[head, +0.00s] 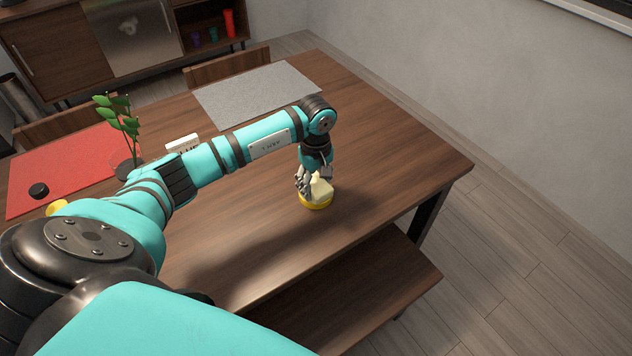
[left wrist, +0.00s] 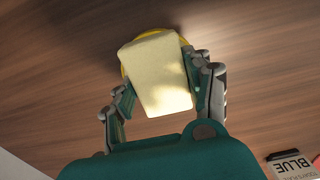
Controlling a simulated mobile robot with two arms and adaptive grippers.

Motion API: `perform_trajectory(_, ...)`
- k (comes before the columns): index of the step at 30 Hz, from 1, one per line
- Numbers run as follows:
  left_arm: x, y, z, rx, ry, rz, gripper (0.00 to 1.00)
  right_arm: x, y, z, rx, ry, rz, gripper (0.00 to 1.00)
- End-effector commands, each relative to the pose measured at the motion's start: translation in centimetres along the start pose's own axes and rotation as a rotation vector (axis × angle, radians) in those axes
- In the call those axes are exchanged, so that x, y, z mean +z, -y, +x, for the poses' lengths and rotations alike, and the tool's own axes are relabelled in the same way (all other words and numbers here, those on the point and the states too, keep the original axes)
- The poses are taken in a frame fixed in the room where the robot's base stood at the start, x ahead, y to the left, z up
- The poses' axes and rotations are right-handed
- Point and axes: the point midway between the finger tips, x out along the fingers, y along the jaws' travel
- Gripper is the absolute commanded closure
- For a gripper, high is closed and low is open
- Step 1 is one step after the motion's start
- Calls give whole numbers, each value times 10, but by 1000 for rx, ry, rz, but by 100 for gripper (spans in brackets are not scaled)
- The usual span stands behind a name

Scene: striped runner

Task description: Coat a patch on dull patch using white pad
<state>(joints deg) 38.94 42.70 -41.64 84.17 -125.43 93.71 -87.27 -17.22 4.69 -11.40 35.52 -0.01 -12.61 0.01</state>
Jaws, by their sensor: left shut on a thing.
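My left gripper (head: 312,178) is shut on a cream-white pad (head: 321,188) at the right part of the wooden table. In the left wrist view the pad (left wrist: 160,75) is a pale block between the two fingers. A round yellow dish or tin (head: 317,204) is directly under the pad, and its rim (left wrist: 124,68) shows beside the pad in the left wrist view. I cannot tell whether the pad touches its contents, which are hidden. A small pale blotch (head: 128,25) shows on the grey cabinet panel at the back; I cannot tell whether it is the dull patch. My right gripper is not in view.
A grey mat (head: 258,92) lies at the back. A bench (head: 360,290) stands in front. The table's right end is clear.

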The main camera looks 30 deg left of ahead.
Motion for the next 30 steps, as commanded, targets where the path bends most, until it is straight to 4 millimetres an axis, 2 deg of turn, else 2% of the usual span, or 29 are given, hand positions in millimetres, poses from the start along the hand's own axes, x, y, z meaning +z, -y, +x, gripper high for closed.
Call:
perform_trajectory(21, -1, 0, -61, 3, -3, -1, 75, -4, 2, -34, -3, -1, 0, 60)
perform_trajectory(30, -1, 0, -68, 3, -1, -1, 75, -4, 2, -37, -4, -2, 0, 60)
